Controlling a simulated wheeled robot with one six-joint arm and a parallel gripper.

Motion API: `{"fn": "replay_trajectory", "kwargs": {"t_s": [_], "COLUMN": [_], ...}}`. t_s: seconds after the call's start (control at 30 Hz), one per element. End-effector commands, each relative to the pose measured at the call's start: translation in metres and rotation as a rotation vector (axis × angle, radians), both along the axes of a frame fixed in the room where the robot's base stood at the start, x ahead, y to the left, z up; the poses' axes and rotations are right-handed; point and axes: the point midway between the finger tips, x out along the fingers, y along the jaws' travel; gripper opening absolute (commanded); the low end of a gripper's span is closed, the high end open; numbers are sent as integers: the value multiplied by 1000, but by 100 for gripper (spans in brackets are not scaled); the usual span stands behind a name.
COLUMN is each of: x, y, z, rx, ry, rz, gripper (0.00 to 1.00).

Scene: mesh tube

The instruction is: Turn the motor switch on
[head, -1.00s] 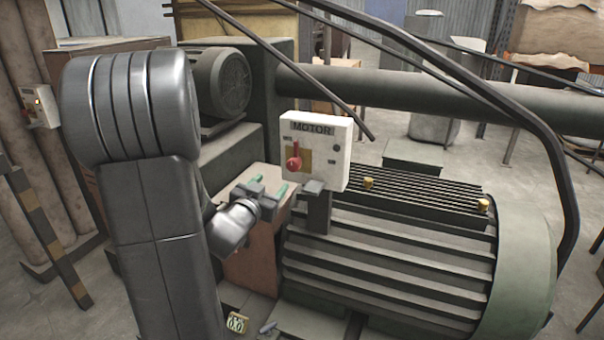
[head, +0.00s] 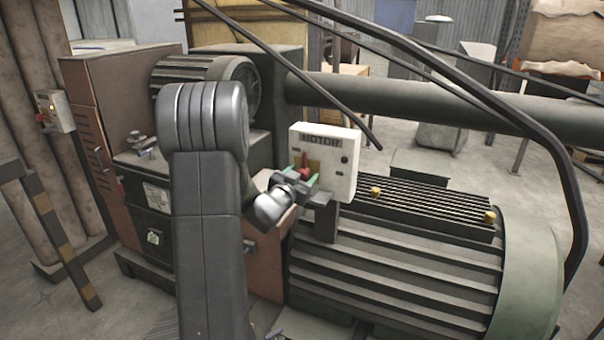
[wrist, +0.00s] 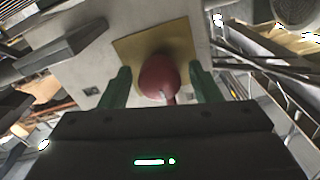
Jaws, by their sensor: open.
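The white motor switch box (head: 340,160), labelled MOTOR, stands on a post beside the big ribbed motor (head: 390,260). Its red switch lever (head: 305,172) sits on a yellowish plate and shows in the wrist view as a round red knob (wrist: 159,76). My gripper (head: 305,180) is open in front of the box, its green fingertips on either side of the red knob. The wrist view shows the gripper (wrist: 160,88) with one finger left and one right of the knob, gaps visible. Whether a finger touches the knob I cannot tell.
A thick horizontal pipe (head: 440,105) runs behind the box. Dark bent rods (head: 545,150) cross above the motor. A second small switch box (head: 54,110) is at the far left. Open floor shows at the right.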

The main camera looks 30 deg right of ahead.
Motion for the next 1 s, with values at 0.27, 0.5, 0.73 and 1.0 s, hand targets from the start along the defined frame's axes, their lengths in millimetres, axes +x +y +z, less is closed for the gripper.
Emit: {"fn": "replay_trajectory", "kwargs": {"t_s": [0.27,0.5,0.73,1.0], "x": [2,2,1,1], "y": [-2,-2,-2,-2], "z": [0,0,-1,-4], "rx": [0,0,5,67], "ry": [0,0,-6,-83], "rz": [0,0,0,0], "gripper": [57,18,13,13]}}
